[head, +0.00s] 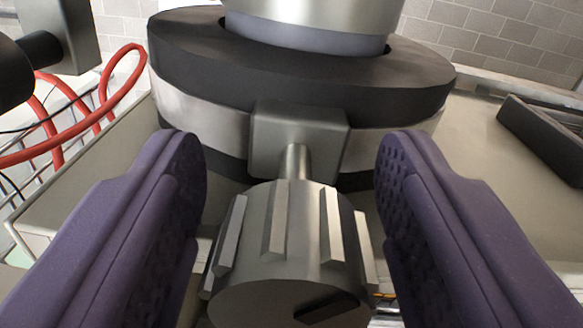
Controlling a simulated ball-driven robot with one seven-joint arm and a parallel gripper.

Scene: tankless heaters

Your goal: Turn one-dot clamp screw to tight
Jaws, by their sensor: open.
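A grey metal clamp screw (300,235) with a ribbed knob faces me at the lower middle of the head view. Its end face carries a dark slot-like mark, and I cannot make out a dot on it. Its short shaft runs into a square block (298,135) on a light metal clamp band (205,122), below a thick black ring (290,70). My gripper (290,165) is open, with one purple padded finger on each side of the knob. Gaps show between the fingers and the knob, and neither finger appears to touch it.
A light metal cylinder (310,12) rises through the black ring. Red hoses (125,85) and a dark fitting (60,45) stand at the left. A dark bar (545,140) lies on the beige surface (475,150) at the right. A grey tiled wall (490,35) is behind.

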